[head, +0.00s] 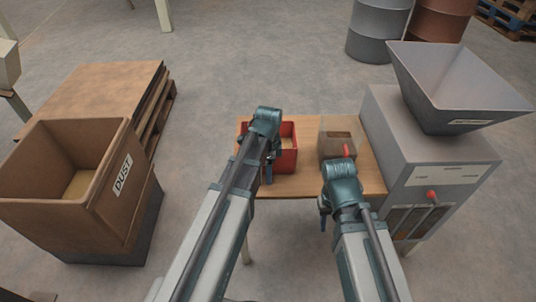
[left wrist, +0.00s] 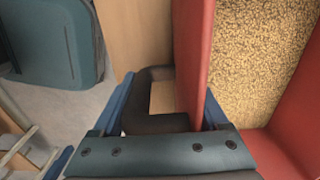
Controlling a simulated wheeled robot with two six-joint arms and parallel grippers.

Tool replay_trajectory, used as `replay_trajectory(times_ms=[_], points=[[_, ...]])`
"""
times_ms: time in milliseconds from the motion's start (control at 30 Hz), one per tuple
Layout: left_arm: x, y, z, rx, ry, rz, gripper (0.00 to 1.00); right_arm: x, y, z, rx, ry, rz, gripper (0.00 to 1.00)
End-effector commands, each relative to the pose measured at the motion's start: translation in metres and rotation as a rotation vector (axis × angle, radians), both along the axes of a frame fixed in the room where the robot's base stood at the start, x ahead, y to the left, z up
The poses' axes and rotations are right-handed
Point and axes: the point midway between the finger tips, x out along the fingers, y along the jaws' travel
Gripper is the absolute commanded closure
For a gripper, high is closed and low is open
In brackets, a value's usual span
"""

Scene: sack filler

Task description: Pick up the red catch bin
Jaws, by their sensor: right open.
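The red catch bin (head: 289,160) stands on a wooden table, partly hidden behind my left arm. My left gripper (head: 272,154) is at the bin. In the left wrist view, the bin's upright red wall (left wrist: 194,55) runs down between my left gripper's widely spaced blue fingers (left wrist: 162,105), nearer the right one. The jaws look open, and I cannot tell whether they touch the wall. Tan grain (left wrist: 255,60) lies inside the bin. My right gripper (head: 330,205) is open at the table's front edge, right of the bin.
The wooden table (head: 300,187) also holds a see-through brown box (head: 338,136). A grey filler machine with a hopper (head: 455,85) stands to the right. A brown dust box (head: 75,215) and a pallet (head: 100,92) are on the left. Drums (head: 378,28) stand behind.

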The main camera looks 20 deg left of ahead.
Motion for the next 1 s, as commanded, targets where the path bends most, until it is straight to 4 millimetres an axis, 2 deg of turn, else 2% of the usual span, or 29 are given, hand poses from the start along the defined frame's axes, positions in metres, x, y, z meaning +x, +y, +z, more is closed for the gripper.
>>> replay_trajectory(times_ms=[33,300,767,1000], points=[[0.0,0.0,0.0,0.0,0.0,0.0,0.52,0.0,0.0,0.0,0.0,0.0,0.0,0.57],[0.0,0.0,0.0,0.0,0.0,0.0,1.0,0.0,0.0,0.0,0.0,0.0,0.0,0.57],[0.0,0.0,0.003,0.0,-0.001,0.0,1.0,0.0,0.0,0.003,0.0,0.0,0.0,0.57],[0.0,0.0,0.022,0.0,0.0,0.0,1.0,0.0,0.0,0.022,0.0,0.0,0.0,0.57]])
